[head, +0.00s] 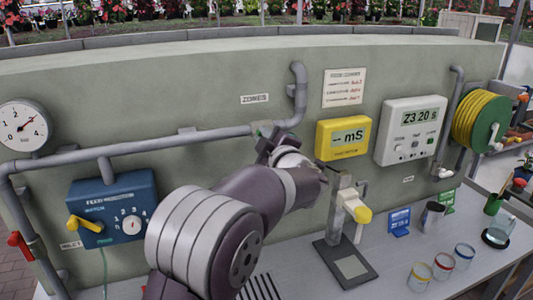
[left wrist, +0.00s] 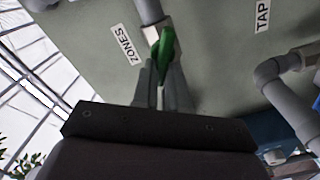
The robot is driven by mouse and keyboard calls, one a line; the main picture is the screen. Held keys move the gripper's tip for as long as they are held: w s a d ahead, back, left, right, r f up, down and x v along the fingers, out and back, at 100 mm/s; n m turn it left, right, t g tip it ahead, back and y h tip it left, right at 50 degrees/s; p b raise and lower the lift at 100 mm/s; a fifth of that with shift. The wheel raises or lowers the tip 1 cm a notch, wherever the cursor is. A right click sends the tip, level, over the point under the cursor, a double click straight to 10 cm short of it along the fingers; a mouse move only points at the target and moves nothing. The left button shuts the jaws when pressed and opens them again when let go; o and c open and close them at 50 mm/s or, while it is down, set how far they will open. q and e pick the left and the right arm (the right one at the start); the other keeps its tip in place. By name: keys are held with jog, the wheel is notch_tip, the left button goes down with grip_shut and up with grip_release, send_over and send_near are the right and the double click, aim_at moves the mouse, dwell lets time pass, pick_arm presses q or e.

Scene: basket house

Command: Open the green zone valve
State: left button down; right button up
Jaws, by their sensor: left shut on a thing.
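The green zone valve handle (left wrist: 166,47) shows in the left wrist view at the end of a grey pipe, close to the ZONES label (left wrist: 125,44). My left gripper (left wrist: 163,78) is shut on this handle, with its fingers on both sides of it. In the head view my left gripper (head: 265,146) reaches up to the wall pipe, below the ZONES label (head: 255,98). Only a trace of green shows there; the gripper hides most of the valve. My right gripper is in neither view.
A blue feed box (head: 112,208) with a yellow lever is at left, near a red-handled valve (head: 18,242). A yellow mS meter (head: 343,139) and a white Z3 display box (head: 410,131) hang right of my arm. A stand (head: 345,250) and several cups occupy the bench.

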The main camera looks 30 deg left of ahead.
pick_arm(q)
jog(key=n+b, duration=0.6)
jog(key=shift+a+f+b, duration=0.1)
jog(key=shift+f+b, duration=0.25)
jog(key=shift+b, duration=0.05)
jog(key=shift+s+r+n, duration=0.1)
jog(key=shift+n, duration=0.2)
jog(key=c, duration=1.2)
grip_release()
jog(key=shift+o, duration=0.2)
jog(key=shift+f, duration=0.25)
jog(key=b+v, duration=0.2)
jog(key=v, duration=1)
jog(key=shift+d+b, duration=0.2)
jog(key=shift+b, duration=0.1)
